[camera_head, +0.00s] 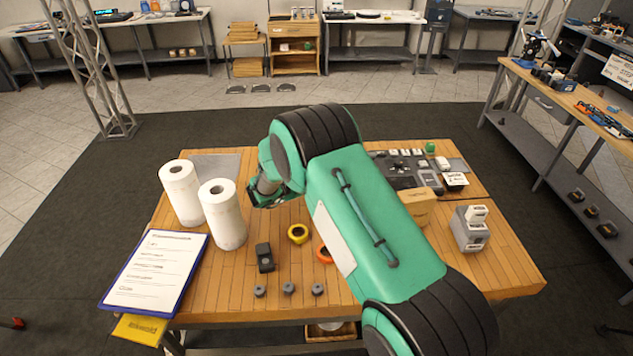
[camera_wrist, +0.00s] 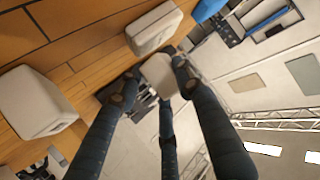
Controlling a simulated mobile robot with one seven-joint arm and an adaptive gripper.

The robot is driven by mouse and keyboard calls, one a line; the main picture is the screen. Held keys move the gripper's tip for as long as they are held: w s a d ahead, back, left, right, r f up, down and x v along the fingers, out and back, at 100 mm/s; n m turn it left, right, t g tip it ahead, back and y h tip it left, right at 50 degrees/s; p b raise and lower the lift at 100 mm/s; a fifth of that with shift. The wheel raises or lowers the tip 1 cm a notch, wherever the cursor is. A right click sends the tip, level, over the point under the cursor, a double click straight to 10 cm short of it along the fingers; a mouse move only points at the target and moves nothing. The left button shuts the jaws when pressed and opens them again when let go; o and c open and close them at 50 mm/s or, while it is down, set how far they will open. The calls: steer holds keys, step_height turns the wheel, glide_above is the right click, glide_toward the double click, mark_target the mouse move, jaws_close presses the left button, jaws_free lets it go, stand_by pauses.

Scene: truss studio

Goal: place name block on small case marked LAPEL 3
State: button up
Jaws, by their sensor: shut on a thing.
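My gripper (camera_wrist: 155,80) has its dark fingers closed around a small off-white block (camera_wrist: 158,74) in the wrist view, held clear of the wooden table; I take it for the name block. No lettering on it is readable. In the head view my gripper (camera_head: 264,193) is above the table's left half, just right of the paper rolls, partly covered by my arm; the block cannot be made out there. No LAPEL 3 marking is readable. A small dark case-like thing (camera_head: 265,257) stands front left of centre, and several small dark items (camera_head: 403,154) lie back right.
Two white paper rolls (camera_head: 181,194) (camera_head: 223,215) stand close left of my gripper. A clipboard (camera_head: 155,272) lies front left.

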steer(key=shift+f, duration=0.75)
steer(key=shift+f, duration=0.15)
steer(key=o, duration=1.2)
steer(key=shift+o, duration=0.2)
steer(key=shift+s+a+r, duration=0.3)
steer(key=shift+a+r, duration=0.05)
steer(key=shift+r, duration=0.05)
steer(key=shift+v, duration=1)
step_height(320, 180, up, 7)
steer(key=p, duration=0.1)
